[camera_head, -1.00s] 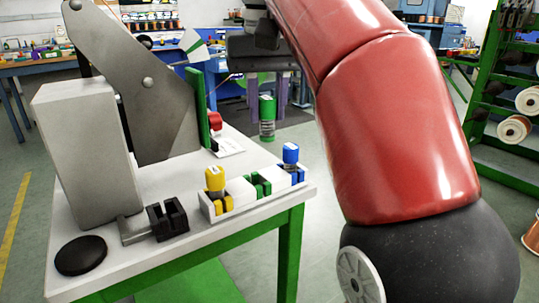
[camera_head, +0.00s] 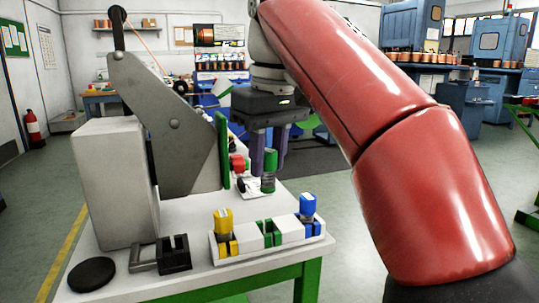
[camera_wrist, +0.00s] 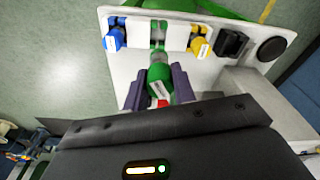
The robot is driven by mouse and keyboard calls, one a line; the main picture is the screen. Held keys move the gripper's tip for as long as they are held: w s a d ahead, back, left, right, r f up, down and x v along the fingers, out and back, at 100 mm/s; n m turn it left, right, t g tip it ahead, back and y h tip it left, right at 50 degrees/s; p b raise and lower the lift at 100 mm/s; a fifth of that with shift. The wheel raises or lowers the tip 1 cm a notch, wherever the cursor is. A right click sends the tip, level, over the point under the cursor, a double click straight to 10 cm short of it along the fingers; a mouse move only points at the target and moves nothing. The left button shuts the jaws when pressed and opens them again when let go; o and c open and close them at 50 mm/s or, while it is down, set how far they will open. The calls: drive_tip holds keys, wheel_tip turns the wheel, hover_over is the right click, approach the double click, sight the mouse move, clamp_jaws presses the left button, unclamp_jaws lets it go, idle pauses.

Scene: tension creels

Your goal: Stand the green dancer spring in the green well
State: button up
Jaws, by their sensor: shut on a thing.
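My gripper (camera_head: 263,160) is shut on the green dancer spring (camera_head: 269,172), a green cylinder with a pale label. The wrist view shows the spring (camera_wrist: 160,78) between the purple fingers. It hangs roughly upright, beyond the white rack (camera_head: 250,239) in the head view and apart from it. The green well (camera_head: 268,235) is the rack's middle one and looks empty; it also shows in the wrist view (camera_wrist: 157,30). The yellow spring (camera_head: 223,221) stands in the yellow well, and the blue spring (camera_head: 307,205) in the blue well.
The rack sits along the edge of a white table (camera_head: 195,212). A black block (camera_head: 174,255) and black disc (camera_head: 92,275) lie to its left. A tall grey box (camera_head: 115,185) and grey bracket (camera_head: 190,140) stand behind. A red knob (camera_head: 237,164) is near the held spring.

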sight(268, 191)
drive_tip(key=shift+f+b, duration=2.3)
drive_tip(key=shift+f, duration=0.6)
drive_tip(key=shift+p, duration=0.75)
drive_tip(key=shift+f+b, duration=1.3)
drive_tip(key=shift+f, duration=0.5)
drive_tip(key=o, duration=1.1)
drive_tip(key=shift+c, duration=0.2)
drive_tip(key=shift+r, duration=0.2)
drive_tip(key=r+p, duration=0.1)
drive_tip(key=r, duration=0.1)
drive_tip(key=r+p, duration=0.1)
drive_tip(key=r, duration=0.2)
drive_tip(key=r+p, duration=0.2)
drive_tip(key=shift+s+d+r, duration=0.3)
drive_tip(key=shift+s, duration=0.05)
